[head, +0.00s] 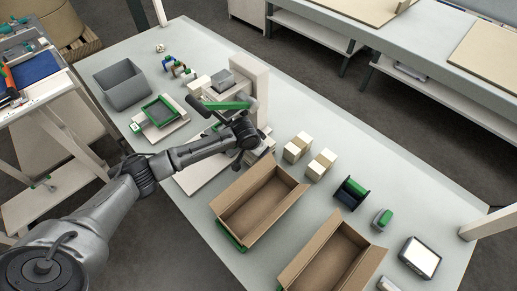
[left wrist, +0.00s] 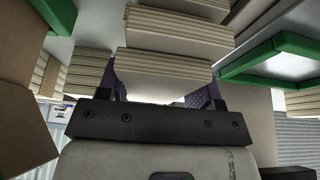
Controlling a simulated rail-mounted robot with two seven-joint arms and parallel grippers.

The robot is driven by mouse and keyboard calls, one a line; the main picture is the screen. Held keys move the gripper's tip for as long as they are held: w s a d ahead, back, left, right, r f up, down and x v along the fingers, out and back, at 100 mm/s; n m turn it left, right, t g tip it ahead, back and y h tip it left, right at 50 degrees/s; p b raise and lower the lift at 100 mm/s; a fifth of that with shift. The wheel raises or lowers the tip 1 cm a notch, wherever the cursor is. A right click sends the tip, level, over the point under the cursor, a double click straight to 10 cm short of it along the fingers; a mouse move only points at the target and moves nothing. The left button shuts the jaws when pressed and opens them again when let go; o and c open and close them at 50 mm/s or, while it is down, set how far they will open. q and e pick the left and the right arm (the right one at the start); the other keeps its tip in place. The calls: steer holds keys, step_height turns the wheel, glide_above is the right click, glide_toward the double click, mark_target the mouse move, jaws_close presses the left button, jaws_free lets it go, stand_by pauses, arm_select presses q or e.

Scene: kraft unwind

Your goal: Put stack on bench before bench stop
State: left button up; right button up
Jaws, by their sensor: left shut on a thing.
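My left arm reaches in from the left in the head view, and its gripper (head: 262,150) is over the middle of the bench (head: 330,110), mostly hidden by its own links. In the left wrist view the left gripper (left wrist: 160,105) is shut on a stack (left wrist: 165,72) of cream, layered pieces, right in front of the jaws. In the head view the held stack is hard to make out. Banded cream stacks (head: 297,147) stand on the bench just right of the gripper. I cannot tell which part is the bench stop. My right gripper is not in view.
Two open cardboard boxes (head: 262,205) lie near the bench's front edge. A pale upright machine (head: 250,85) stands behind the arm. The back right strip is clear.

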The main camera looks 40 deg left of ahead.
arm_select(q)
steer(key=o, duration=1)
steer(key=shift+f, duration=0.1)
steer(key=shift+r, duration=0.2)
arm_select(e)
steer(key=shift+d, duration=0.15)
arm_select(q)
steer(key=v, duration=0.2)
steer(key=p+v, duration=0.1)
steer(key=v, duration=0.2)
steer(key=shift+s, duration=0.45)
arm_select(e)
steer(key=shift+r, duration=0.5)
arm_select(q)
steer(key=s, duration=0.3)
steer(key=s+a, duration=0.1)
steer(key=s, duration=0.6)
steer(key=shift+a+f, duration=0.1)
steer(key=shift+a, duration=0.05)
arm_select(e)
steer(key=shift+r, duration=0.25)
arm_select(q)
steer(key=shift+o, duration=0.3)
steer(key=shift+s, duration=0.5)
